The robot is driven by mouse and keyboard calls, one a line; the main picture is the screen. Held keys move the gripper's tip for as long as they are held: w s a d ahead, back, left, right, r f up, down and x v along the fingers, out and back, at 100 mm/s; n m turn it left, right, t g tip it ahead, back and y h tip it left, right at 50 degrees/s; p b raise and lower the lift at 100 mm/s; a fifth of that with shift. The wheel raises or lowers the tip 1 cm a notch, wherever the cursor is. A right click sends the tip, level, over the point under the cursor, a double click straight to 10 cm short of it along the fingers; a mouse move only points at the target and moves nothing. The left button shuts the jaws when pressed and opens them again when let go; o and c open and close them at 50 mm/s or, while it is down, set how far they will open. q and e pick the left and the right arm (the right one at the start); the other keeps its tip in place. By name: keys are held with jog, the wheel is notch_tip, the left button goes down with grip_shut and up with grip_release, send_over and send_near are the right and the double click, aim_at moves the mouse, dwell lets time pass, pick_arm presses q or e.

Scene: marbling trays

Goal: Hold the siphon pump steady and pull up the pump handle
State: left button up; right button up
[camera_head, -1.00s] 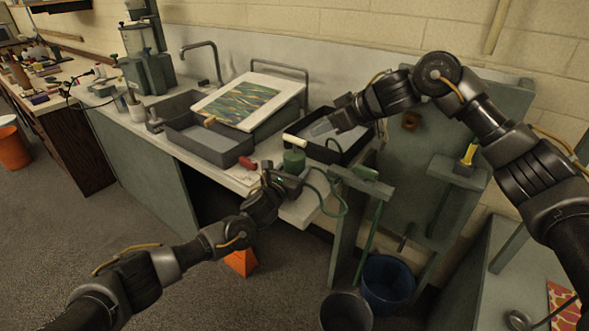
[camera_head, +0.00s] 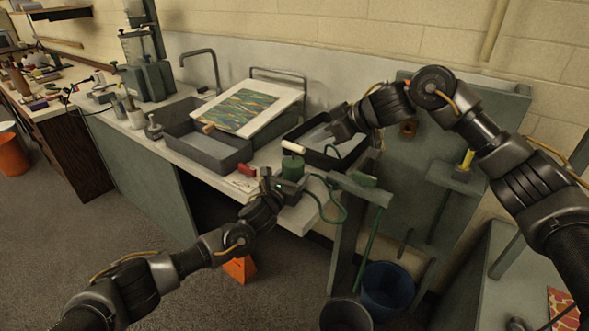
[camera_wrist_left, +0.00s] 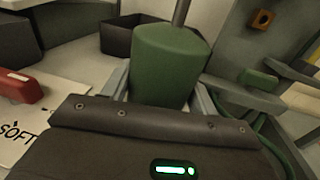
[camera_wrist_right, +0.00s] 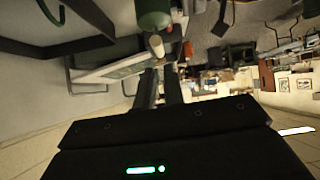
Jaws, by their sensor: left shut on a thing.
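The siphon pump has a green cylindrical body (camera_head: 292,170) standing at the counter's front edge, with a cream handle (camera_head: 293,147) on top. My left gripper (camera_head: 279,182) is shut on the body. In the left wrist view the green body (camera_wrist_left: 168,62) sits between the fingers, with a grey rod rising from it. My right gripper (camera_head: 332,131) is to the right of the handle and a little above it, apart from it. In the right wrist view the fingers are a little apart, with the cream handle (camera_wrist_right: 156,46) beyond their tips.
A dark tray (camera_head: 350,160) lies behind the pump, and another tray (camera_head: 200,157) to its left. A red object (camera_head: 247,170) lies beside the pump. A green hose (camera_head: 342,208) loops off the counter's right end. A blue bucket (camera_head: 388,288) stands on the floor.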

aim_at(296, 160)
jog(key=a+f+n+y, duration=0.1)
jog(key=n, duration=0.1)
jog(key=s+a+f+n+y, duration=0.1)
jog(key=f+n, duration=0.1)
jog(key=n, duration=0.1)
jog(key=a+f+n, duration=0.2)
jog(key=shift+s+a+f+t+y, duration=0.1)
jog(key=shift+s+f+t+y, duration=0.15)
jog(key=shift+t+y, duration=0.15)
grip_shut()
jog(key=s+a+f+n+t+y, duration=0.2)
jog(key=s+f+n+t+y, duration=0.25)
jog(key=n, duration=0.65)
jog(key=d+n+t+h, duration=0.1)
jog(key=s+d+f+n+t, duration=0.1)
jog(key=d, duration=0.1)
jog(key=s+d+f+n+t+h, duration=0.1)
jog(key=shift+s+d+h, duration=0.15)
jog(key=shift+d+h, duration=0.2)
jog(key=shift+a, duration=0.1)
jog(key=x, duration=1)
jog(key=shift+w+d+r, duration=0.65)
jog(key=shift+w+r, duration=0.05)
jog(key=shift+w, duration=0.25)
jog(key=shift+w+d+r, duration=0.4)
jog(key=shift+w, duration=0.05)
